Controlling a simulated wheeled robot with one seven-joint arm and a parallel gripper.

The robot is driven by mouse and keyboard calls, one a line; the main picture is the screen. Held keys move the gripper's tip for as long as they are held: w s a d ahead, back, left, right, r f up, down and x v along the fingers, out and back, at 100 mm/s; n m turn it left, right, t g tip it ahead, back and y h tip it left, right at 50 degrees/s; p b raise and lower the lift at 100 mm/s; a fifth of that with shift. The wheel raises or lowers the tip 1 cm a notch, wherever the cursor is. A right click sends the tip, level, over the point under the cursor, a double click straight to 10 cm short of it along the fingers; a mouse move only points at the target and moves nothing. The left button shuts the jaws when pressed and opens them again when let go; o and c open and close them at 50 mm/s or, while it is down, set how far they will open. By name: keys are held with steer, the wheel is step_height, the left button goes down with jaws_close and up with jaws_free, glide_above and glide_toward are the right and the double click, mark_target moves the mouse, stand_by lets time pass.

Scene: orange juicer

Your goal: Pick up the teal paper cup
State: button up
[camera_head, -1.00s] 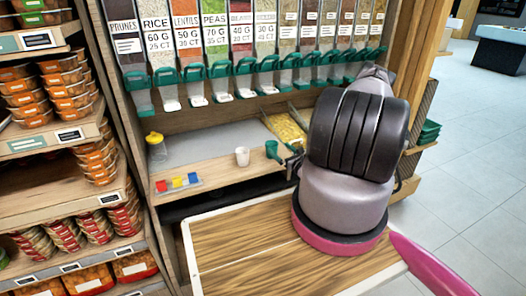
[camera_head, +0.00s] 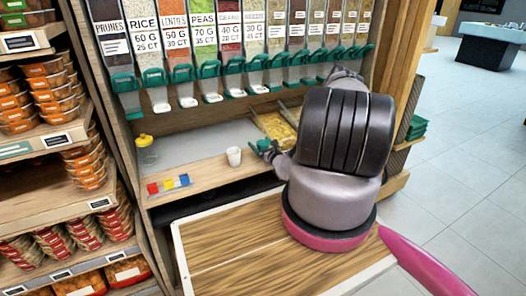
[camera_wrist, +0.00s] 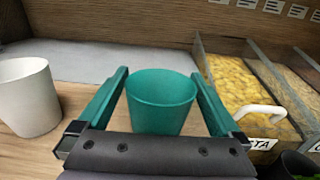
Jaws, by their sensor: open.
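The teal paper cup (camera_wrist: 160,103) stands upright on the wooden shelf, between the two fingers of my gripper (camera_wrist: 158,88) in the wrist view. The fingers are open, one on each side of the cup, with a narrow gap showing at its rim. The cup's base is hidden behind the gripper body. In the head view, my gripper (camera_head: 265,148) is at the shelf beside the white cup, largely hidden by my arm; there I cannot separate the teal cup from the green fingers.
A white cup (camera_wrist: 28,97) stands close to the left of my gripper. A pasta bin (camera_wrist: 246,88) with a white handle is close on the right. Colored blocks (camera_head: 168,184) and a yellow-lidded jar (camera_head: 146,150) sit farther left. Dispensers (camera_head: 190,70) hang above.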

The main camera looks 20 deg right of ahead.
steer(key=shift+w, duration=0.2)
steer(key=c, duration=1.3)
